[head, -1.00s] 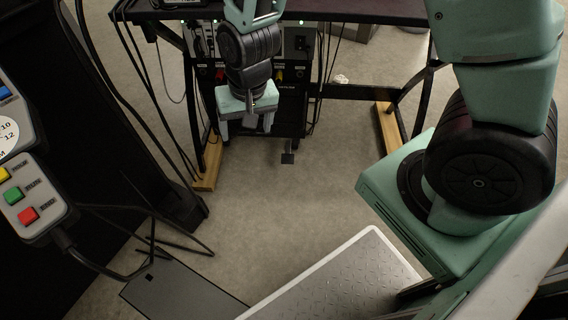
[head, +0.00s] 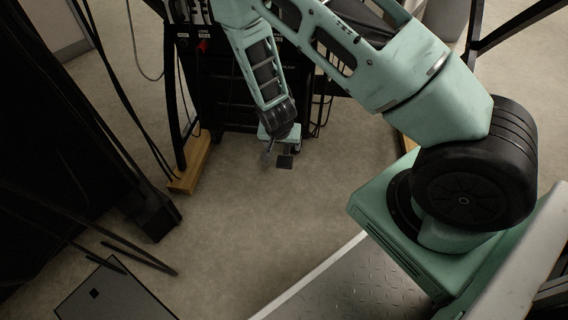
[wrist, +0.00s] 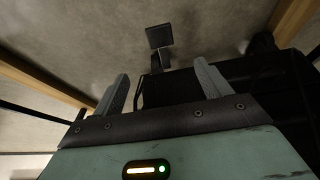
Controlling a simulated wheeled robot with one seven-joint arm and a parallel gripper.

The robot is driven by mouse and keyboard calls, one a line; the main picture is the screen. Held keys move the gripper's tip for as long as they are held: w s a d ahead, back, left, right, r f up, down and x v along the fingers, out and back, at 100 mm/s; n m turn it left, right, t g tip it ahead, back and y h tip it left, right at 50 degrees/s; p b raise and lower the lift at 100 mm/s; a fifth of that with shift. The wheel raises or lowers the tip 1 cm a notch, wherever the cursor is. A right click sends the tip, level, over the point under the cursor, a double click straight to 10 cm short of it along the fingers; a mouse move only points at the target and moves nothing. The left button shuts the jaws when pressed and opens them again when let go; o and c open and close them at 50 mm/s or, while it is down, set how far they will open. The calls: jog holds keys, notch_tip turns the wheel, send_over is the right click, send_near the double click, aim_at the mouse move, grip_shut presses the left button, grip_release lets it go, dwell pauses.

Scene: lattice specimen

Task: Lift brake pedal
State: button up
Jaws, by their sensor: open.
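The brake pedal (head: 285,162) is a small dark square pad low at the front of the black equipment cart (head: 225,95). My gripper (head: 272,154) is low beside the pedal and overlaps its near surroundings in the head view. In the wrist view the pedal (wrist: 159,36) is beyond the fingertips, roughly centred between them, with a short dark stem behind it. My gripper (wrist: 162,75) shows two grey fingers spread apart with nothing between them. I see no contact with the pedal. Part of the cart is hidden behind my arm.
A wooden foot (head: 190,172) of the table frame stands left of the cart. Black cables (head: 115,95) hang at the left. A dark flat plate (head: 112,295) lies on the floor at lower left. The grey floor (head: 235,225) in front is clear.

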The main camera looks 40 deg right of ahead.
aim_at(285, 161)
jog(key=b+x, duration=0.9)
jog(key=x, duration=0.7)
jog(key=shift+s+f+b, duration=0.1)
jog(key=shift+f+b, duration=0.2)
jog(key=shift+f, duration=0.05)
jog(key=c, duration=1.4)
notch_tip(285, 161, up, 2)
jog(key=g+y+p, duration=0.1)
jog(key=p, duration=0.3)
jog(key=shift+d+r, duration=0.15)
jog(key=shift+d, duration=0.05)
jog(key=r+g+y+p, duration=0.1)
jog(key=p, duration=0.1)
jog(key=shift+p, duration=0.3)
jog(key=shift+w+d+r+g+y+p, duration=0.1)
jog(key=shift+w+r+g+y+p, duration=0.25)
jog(key=shift+g+y+p, duration=0.4)
